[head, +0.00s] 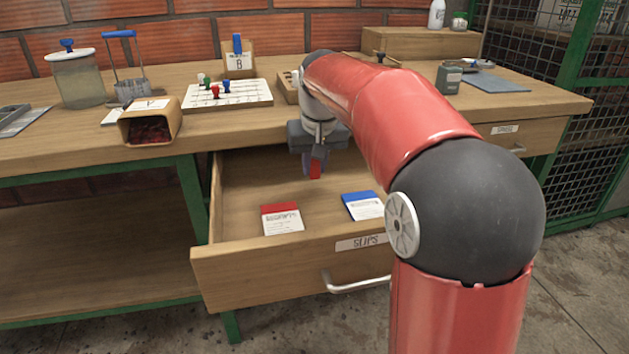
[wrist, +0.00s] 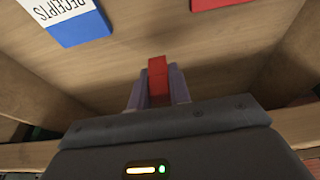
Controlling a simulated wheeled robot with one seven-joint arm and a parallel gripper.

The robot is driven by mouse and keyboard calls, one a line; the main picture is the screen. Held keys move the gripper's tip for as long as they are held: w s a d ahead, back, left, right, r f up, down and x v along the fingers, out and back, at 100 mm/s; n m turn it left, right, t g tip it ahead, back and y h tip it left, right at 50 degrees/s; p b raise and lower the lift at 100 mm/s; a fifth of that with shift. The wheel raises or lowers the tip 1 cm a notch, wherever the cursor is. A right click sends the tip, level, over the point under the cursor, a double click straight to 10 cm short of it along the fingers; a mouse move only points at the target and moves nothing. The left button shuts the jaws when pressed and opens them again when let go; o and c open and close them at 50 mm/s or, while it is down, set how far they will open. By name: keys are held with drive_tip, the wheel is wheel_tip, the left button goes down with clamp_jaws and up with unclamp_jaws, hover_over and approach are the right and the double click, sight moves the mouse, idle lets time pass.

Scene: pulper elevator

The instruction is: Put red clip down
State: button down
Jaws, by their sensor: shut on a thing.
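The red clip (head: 316,169) is held between the fingers of my gripper (head: 313,162), above the inside of the open drawer. In the wrist view the red clip (wrist: 157,80) stands upright between the two purple-grey fingers of my gripper (wrist: 157,88). The wooden drawer (head: 290,272) is pulled out and labelled SLIPS. In it lie a red-topped card (head: 282,218) on the left and a blue-topped card (head: 362,206) on the right. How high the clip is above the drawer floor is hard to tell.
The workbench (head: 60,150) carries a white board (head: 245,98) with coloured pegs, a box marked P (head: 150,122), a glass jar (head: 78,80) and a stand marked B with a blue clip (head: 238,45). The drawer floor between the cards and the back is clear.

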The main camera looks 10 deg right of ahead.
sight(315, 170)
drive_tip(key=shift+f+b, duration=0.3)
drive_tip(key=shift+f, duration=1.6)
drive_tip(key=shift+f, duration=0.15)
drive_tip(key=c, duration=1.3)
unclamp_jaws()
drive_tip(key=p+v, duration=0.2)
drive_tip(key=v, duration=1)
drive_tip(key=shift+r, duration=0.2)
